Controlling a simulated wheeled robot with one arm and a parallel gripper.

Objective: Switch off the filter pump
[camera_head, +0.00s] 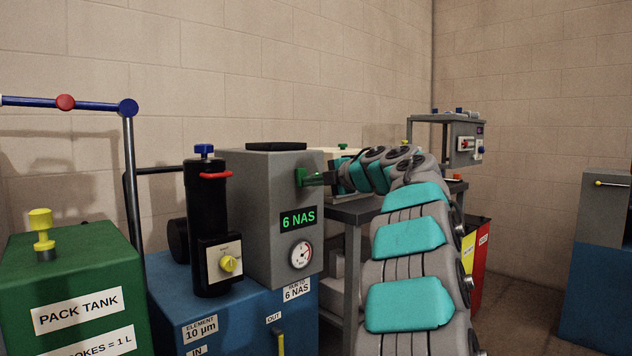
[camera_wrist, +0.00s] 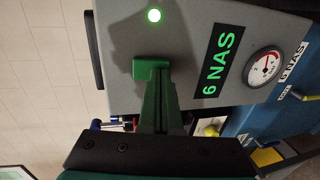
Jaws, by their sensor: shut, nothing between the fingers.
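The filter unit's grey box (camera_head: 255,210) stands on a blue base. Its face carries a "6 NAS" display (camera_head: 298,220) and a round gauge (camera_head: 301,255). A green block (camera_head: 300,177) shows high on that face; it also shows in the wrist view (camera_wrist: 150,69).
The blue base (camera_head: 240,325) carries "IN" and "OUT" labels and a yellow handle (camera_head: 280,342). A green pack tank (camera_head: 75,300) stands at left. A grey table (camera_head: 350,209) stands behind my arm, with another grey control box (camera_head: 465,143) beyond. Open floor shows at right.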

